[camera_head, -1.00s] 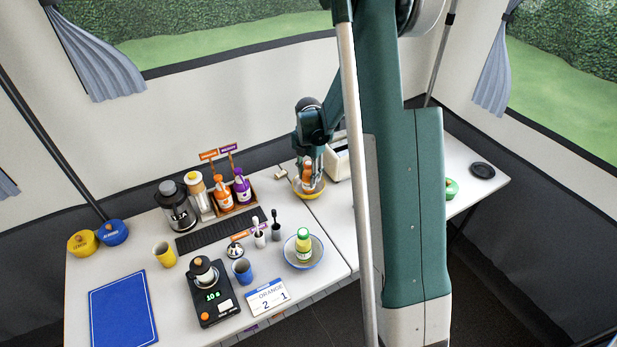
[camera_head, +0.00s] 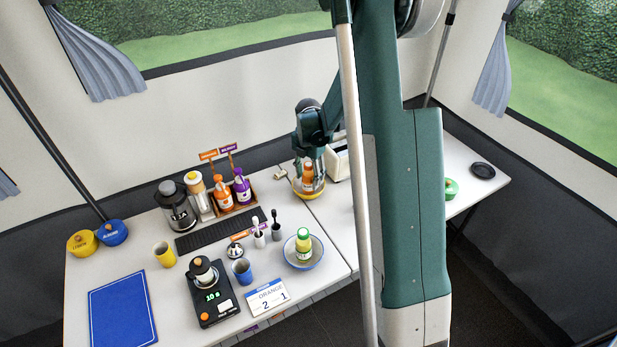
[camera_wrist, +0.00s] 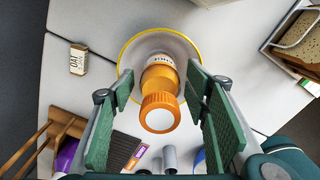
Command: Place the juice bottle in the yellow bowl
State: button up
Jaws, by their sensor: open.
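The juice bottle (camera_head: 308,180), orange with a white label, is in the yellow bowl (camera_head: 299,192) at the back of the table. The wrist view shows the bottle (camera_wrist: 160,112) from above, its orange cap towards the camera, inside the bowl's yellow rim (camera_wrist: 121,62). The bottle appears roughly upright; its base is hidden. My gripper (camera_head: 318,178) is over the bowl. Its green-padded fingers are open on either side of the bottle in the wrist view (camera_wrist: 161,82), with a visible gap on each side.
A blue-rimmed bowl (camera_head: 318,256) holding a yellow bottle with a green cap (camera_head: 303,242) stands nearer the front. A wooden rack (camera_head: 246,203) holds orange and purple bottles to the left. A small box (camera_wrist: 79,59) lies beside the yellow bowl. A toaster-like box (camera_head: 338,163) stands right.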

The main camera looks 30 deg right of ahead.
aim_at(308, 164)
jog(key=shift+r, duration=0.1)
notch_tip(308, 164, up, 12)
jog(key=shift+r+p, duration=0.1)
jog(key=shift+p, duration=0.65)
dwell(0.5)
jog(key=shift+s+a+r, duration=0.2)
jog(key=shift+a+r, duration=0.1)
jog(key=shift+r, duration=0.1)
jog(key=s+a+r+m+t, duration=0.3)
jog(key=s+a+r+m, duration=0.9)
jog(key=r, duration=0.4)
jog(key=s+a+r+m+t, duration=0.1)
jog(key=s+a+m, duration=0.3)
jog(key=s, duration=0.6)
jog(key=s+a+r+m+t, duration=0.1)
jog(key=s+a+m+t, duration=0.2)
jog(key=s+m, duration=0.4)
jog(key=s+a, duration=0.1)
jog(key=s, duration=0.1)
jog(key=shift+s+a+r, duration=0.15)
jog(key=shift+s+a, duration=0.05)
jog(key=shift+s, duration=0.2)
